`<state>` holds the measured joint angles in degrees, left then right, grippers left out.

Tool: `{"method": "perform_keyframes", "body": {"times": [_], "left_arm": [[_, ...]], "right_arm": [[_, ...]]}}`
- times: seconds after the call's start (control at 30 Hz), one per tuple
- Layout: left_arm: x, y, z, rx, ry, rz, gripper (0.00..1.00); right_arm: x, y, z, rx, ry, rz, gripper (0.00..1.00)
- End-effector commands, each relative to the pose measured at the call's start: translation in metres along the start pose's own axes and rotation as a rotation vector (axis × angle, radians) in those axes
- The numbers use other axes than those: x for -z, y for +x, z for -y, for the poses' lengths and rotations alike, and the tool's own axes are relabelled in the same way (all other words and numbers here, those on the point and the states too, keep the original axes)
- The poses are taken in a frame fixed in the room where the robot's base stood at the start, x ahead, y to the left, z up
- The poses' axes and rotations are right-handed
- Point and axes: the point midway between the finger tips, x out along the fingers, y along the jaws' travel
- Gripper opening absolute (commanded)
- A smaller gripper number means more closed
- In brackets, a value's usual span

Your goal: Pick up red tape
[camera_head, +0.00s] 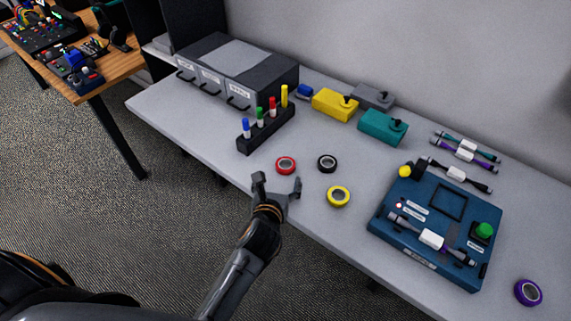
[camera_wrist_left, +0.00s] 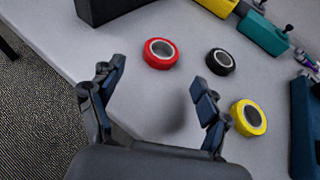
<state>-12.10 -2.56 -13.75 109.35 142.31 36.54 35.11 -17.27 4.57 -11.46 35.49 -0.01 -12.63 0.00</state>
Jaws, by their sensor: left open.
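The red tape (camera_head: 286,171) is a small red roll lying flat on the grey table, near its front edge. My left gripper (camera_head: 276,183) is open and empty, just in front of the red tape in the head view. In the left wrist view the red tape (camera_wrist_left: 160,60) lies beyond the gap between the open fingers (camera_wrist_left: 158,80), apart from both. My right gripper is not in view.
A black tape (camera_head: 327,163) and a yellow tape (camera_head: 339,196) lie to the right of the red one. A marker rack (camera_head: 266,130) stands behind it. A blue panel (camera_head: 400,250) and a purple tape (camera_head: 528,292) are further right.

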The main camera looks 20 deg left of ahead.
Motion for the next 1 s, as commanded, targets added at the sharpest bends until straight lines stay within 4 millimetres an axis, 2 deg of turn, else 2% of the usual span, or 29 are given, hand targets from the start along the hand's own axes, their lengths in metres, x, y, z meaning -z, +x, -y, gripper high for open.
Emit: {"method": "perform_keyframes", "body": {"times": [0.1,0.37,0.7,1.0], "left_arm": [[-0.001,0.017,0.0,0.0,0.001,0.001,0.77],[-0.002,0.032,0.001,0.001,0.001,0.001,0.77],[-0.005,0.073,0.003,0.001,0.001,0.002,0.77],[-0.004,0.078,0.003,0.001,0.001,0.002,0.77]], "right_arm": [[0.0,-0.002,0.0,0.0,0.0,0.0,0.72],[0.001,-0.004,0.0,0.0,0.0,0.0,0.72],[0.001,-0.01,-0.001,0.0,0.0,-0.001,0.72],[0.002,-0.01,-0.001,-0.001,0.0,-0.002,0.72]]}}
